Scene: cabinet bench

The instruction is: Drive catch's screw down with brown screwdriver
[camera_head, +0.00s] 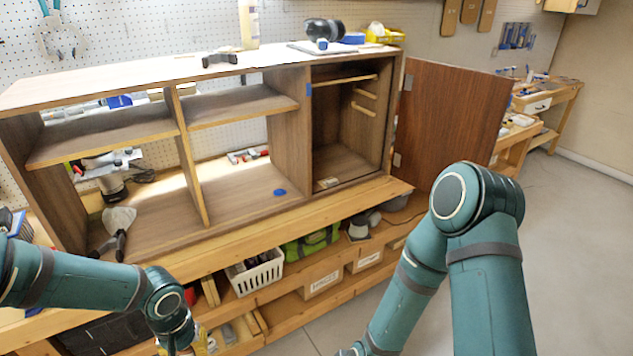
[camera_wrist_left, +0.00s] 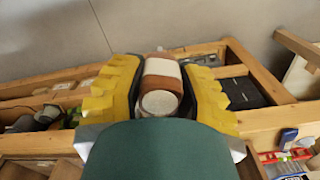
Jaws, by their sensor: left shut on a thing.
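My left gripper (camera_wrist_left: 163,88) has yellow fingers on either side of a round handle with brown and white bands and a pale round end, and is shut on it. This looks like the brown screwdriver (camera_wrist_left: 162,68); its shaft and tip are hidden. In the head view only a bit of the left gripper shows at the bottom edge, low in front of the bench. A small pale part, perhaps the catch (camera_head: 327,183), is at the front floor edge of the right cabinet compartment. Its screw is too small to make out. My right gripper is out of view.
The wooden cabinet (camera_head: 195,165) stands on the bench, its brown door (camera_head: 455,105) swung open to the right. A blue disc (camera_head: 280,192) lies at the middle compartment's front. A white basket (camera_head: 255,272) and boxes fill the shelf below. Open floor lies at right.

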